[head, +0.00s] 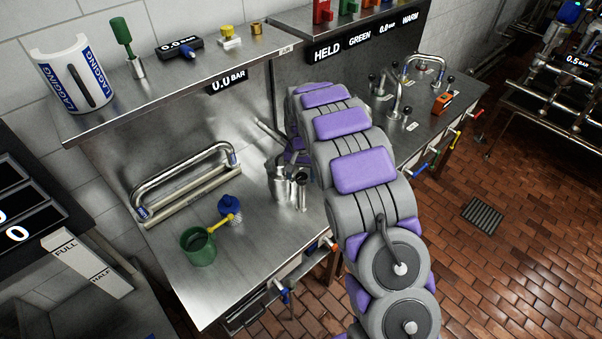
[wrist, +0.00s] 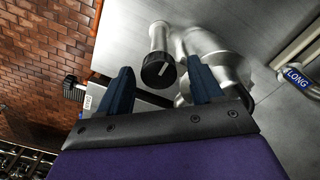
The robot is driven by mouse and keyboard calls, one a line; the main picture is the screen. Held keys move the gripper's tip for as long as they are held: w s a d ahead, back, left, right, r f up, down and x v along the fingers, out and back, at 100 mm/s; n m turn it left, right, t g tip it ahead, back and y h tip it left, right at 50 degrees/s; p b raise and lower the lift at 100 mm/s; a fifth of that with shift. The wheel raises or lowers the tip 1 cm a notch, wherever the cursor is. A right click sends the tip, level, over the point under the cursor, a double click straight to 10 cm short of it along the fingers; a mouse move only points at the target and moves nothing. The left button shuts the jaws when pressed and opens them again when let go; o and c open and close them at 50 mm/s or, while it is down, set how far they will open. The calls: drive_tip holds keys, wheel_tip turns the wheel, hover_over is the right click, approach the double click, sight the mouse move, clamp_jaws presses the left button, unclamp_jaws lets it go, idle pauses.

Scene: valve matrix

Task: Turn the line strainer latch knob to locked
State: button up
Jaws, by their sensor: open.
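In the wrist view, my gripper (wrist: 160,66) is open, with one dark blue finger on each side of a black round knob (wrist: 158,72). The knob bears a white line and sits on the end of a short metal stub. A larger metal strainer body (wrist: 213,52) is beside it, close to the right finger. Whether a finger touches the knob cannot be told. In the head view, the metal strainer (head: 278,182) stands on the steel bench just left of my arm. My gripper is not clearly visible there, and the knob's black face cannot be made out.
Taps (head: 400,98) stand on the bench beyond my arm.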

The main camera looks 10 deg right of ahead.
sight(301, 175)
wheel_tip(301, 175, up, 17)
drive_tip(key=p, duration=0.1)
drive_tip(key=shift+r, duration=0.15)
idle(0.4)
drive_tip(key=shift+w, duration=0.1)
